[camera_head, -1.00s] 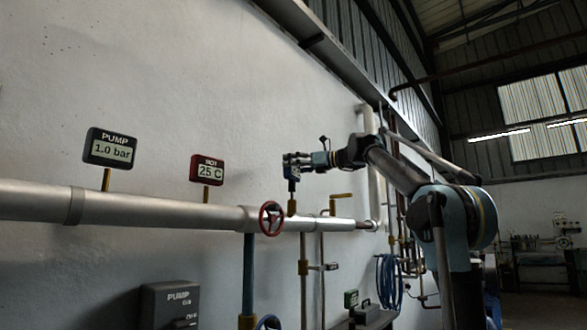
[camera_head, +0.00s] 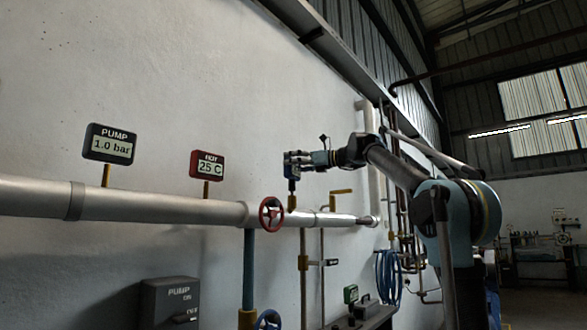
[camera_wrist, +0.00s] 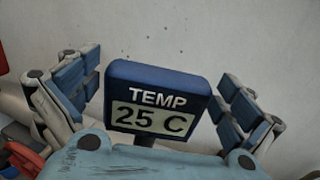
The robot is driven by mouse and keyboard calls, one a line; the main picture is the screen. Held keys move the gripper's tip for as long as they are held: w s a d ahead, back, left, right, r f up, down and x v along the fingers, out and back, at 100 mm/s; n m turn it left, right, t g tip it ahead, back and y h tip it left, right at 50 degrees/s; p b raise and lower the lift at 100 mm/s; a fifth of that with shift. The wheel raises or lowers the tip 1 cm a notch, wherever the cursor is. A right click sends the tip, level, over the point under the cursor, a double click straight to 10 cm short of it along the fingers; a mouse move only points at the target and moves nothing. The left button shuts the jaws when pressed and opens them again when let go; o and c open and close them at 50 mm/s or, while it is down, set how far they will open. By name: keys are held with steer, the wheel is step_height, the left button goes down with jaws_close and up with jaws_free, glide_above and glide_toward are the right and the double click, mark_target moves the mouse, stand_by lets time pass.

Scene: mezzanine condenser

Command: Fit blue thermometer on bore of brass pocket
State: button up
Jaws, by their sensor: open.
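The blue thermometer (camera_wrist: 158,100) has a square head reading TEMP 25 C and fills the middle of the wrist view. In the head view the thermometer (camera_head: 292,172) stands upright with its dark stem running down to the brass pocket (camera_head: 292,203) on the grey pipe. The stem meets the pocket's top; how deep it sits cannot be told. My gripper (camera_wrist: 160,92) is open, with one finger on each side of the thermometer's head and a narrow gap beside it. My gripper (camera_head: 291,157) also shows in the head view, at the thermometer's head.
A red handwheel (camera_head: 271,214) is just left of the pocket, and a brass lever (camera_head: 341,191) is to its right. The PUMP gauge (camera_head: 110,144) and red HOT gauge (camera_head: 207,165) stand along the pipe (camera_head: 150,207). The wall above is clear.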

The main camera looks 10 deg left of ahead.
steer(key=shift+d, duration=0.1)
steer(key=v, duration=1.1)
steer(key=shift+d, duration=0.4)
steer(key=shift+f, duration=0.15)
